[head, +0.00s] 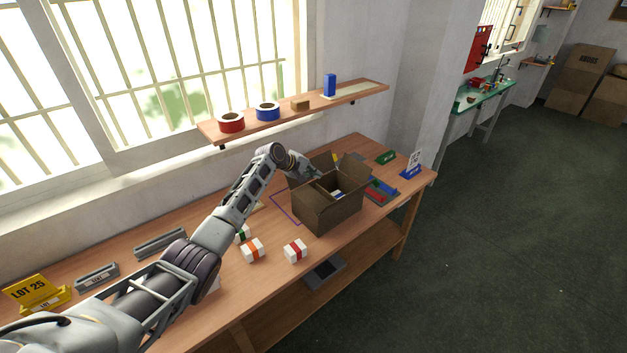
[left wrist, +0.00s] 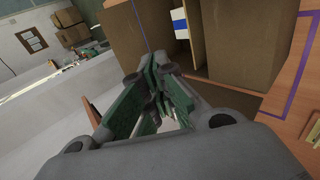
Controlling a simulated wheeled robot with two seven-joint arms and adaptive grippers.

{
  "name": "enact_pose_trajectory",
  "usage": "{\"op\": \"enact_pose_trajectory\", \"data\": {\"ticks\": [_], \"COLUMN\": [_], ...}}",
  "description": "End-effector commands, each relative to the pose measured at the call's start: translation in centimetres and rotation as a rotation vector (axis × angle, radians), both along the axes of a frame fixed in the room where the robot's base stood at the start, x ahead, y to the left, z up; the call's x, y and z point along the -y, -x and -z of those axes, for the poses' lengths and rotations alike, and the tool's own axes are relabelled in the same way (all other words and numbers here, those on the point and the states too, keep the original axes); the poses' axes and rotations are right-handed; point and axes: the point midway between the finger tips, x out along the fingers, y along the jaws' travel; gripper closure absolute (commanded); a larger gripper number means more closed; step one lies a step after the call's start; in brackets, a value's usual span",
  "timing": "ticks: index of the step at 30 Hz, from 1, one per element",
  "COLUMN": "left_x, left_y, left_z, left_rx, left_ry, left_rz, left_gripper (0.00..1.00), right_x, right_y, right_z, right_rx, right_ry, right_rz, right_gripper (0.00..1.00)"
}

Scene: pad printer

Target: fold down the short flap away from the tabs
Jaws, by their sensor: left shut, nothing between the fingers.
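The open cardboard box (head: 328,213) stands on the wooden bench, with white and blue contents partly visible inside. A flap at its right side (head: 356,170) stands up, and another shows at the back (head: 323,163). The flap near my gripper is partly hidden by the arm, so I cannot tell its angle. My left gripper (head: 314,173) is at the box's back-left top edge, shut and empty. In the left wrist view its closed green fingers (left wrist: 158,70) are in front of brown cardboard (left wrist: 245,45); I cannot tell whether they touch it. My right gripper is not in view.
Small white boxes with orange (head: 253,250) and red (head: 295,251) bands lie in front of the carton. A blue and red tray (head: 380,190) is close to its right. A shelf (head: 345,97) with tape rolls hangs above.

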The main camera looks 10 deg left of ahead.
Motion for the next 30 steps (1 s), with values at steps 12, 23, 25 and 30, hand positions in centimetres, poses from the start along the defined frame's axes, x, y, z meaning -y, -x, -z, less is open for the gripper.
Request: {"op": "enact_pose_trajectory", "data": {"ticks": [12,23,25,30], "left_x": [-0.1,-0.1,-0.1,-0.6], "left_y": [0.1,0.2,0.2,0.2], "left_z": [-4.9,-5.6,-5.6,-5.4], "left_rx": [0.001,-0.001,-0.001,0.007], "left_ry": [0.0,-0.001,-0.001,-0.011], "left_rz": [-0.001,-0.001,-0.001,-0.006], "left_gripper": [1.0,1.0,1.0,1.0], "right_x": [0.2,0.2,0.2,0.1], "right_y": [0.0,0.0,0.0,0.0], "right_z": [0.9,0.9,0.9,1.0], "right_rx": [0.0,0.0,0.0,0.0], "right_ry": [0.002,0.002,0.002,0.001], "right_rz": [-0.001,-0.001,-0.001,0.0], "right_gripper": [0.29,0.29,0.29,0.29]}}
